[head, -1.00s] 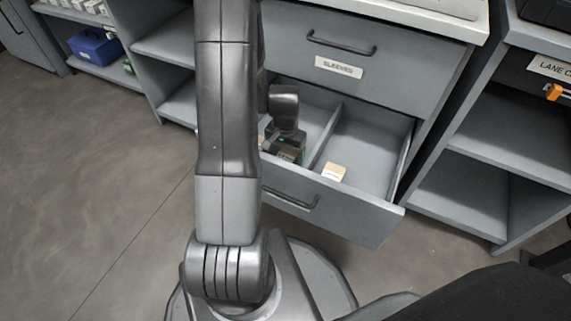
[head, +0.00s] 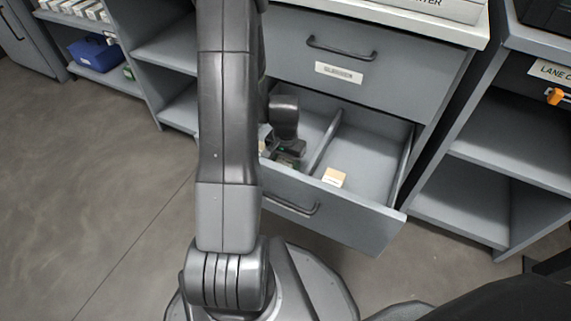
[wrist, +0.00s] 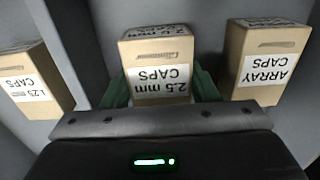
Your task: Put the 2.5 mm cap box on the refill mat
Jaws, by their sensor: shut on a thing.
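The 2.5 mm cap box (wrist: 160,62) is a tan carton with a white label, upside down in the wrist view. My gripper (wrist: 162,92) has its green fingers on either side of it and is shut on it. In the head view my gripper (head: 288,153) reaches down into the left part of the open drawer (head: 365,150). My arm and gripper hide the 2.5 mm box there. I see no refill mat in these frames.
In the wrist view the ARRAY caps box (wrist: 266,58) stands close on the right. The 1.25 mm caps box (wrist: 32,78) is on the left, beyond a drawer divider (wrist: 68,45). One tan box (head: 334,177) shows in the drawer's right compartment. Open shelves (head: 490,125) stand at right.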

